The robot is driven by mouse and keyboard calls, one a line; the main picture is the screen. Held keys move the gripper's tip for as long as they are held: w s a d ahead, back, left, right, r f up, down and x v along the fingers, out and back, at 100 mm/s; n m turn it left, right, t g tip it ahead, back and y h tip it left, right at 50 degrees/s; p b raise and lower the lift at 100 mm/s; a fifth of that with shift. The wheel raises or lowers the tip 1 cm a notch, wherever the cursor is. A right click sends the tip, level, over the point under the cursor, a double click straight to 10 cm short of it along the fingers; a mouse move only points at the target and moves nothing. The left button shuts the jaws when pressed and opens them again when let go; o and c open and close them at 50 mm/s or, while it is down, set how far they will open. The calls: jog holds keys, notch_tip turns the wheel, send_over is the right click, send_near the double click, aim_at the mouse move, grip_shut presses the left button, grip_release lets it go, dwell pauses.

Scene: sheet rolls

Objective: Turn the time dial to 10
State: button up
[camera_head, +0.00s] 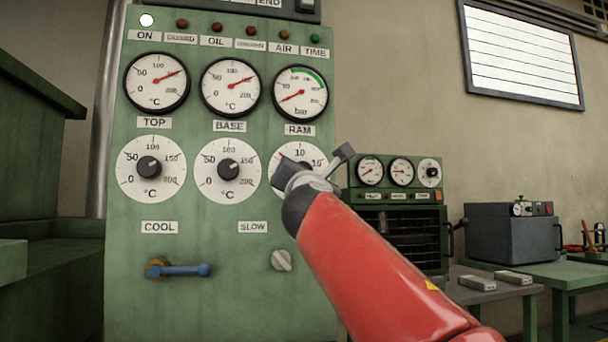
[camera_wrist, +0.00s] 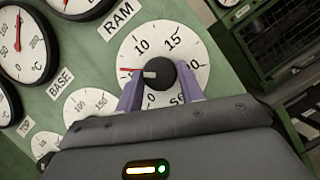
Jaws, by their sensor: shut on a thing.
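The time dial (camera_head: 280,158) is the rightmost of the three white dials on the green panel, below the RAM label. In the head view my gripper (camera_head: 305,178) covers most of it, and 10 shows near its top. In the wrist view the dial face (camera_wrist: 130,58) shows 10, 15 and 20 around a black knob (camera_wrist: 161,73). The two purple fingers of my gripper (camera_wrist: 161,88) stand on either side of the knob and are shut on it. A pale pointer line on the knob points left, toward a red mark, short of the 10. The figure 5 is not readable.
The TOP dial (camera_head: 128,182) and BASE dial (camera_head: 210,187) sit left of the time dial. Round gauges (camera_head: 300,110) are above. A blue-handled lever (camera_head: 185,270) and a small grey knob (camera_head: 282,260) are below. A smaller green cabinet (camera_head: 356,172) stands to the right.

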jog(key=shift+a+r+m+g+h+p, duration=0.1)
jog(key=shift+m+g+h+p, duration=0.5)
jog(key=shift+m, duration=1.3)
jog(key=shift+a+r+m+g+h+p, duration=0.1)
jog(key=shift+m+g+h+p, duration=0.45)
jog(key=shift+m, duration=1.35)
jog(key=shift+r+m+g+h+p, duration=0.1)
jog(key=shift+m+g+h+p, duration=0.25)
jog(key=shift+m+h+p, duration=1.05)
jog(key=shift+m+y+b, duration=0.45)
jog(key=shift+m+y, duration=0.2)
jog(key=shift+m, duration=0.05)
jog(key=o, duration=1)
jog(key=b+v, duration=0.2)
jog(key=v, duration=0.6)
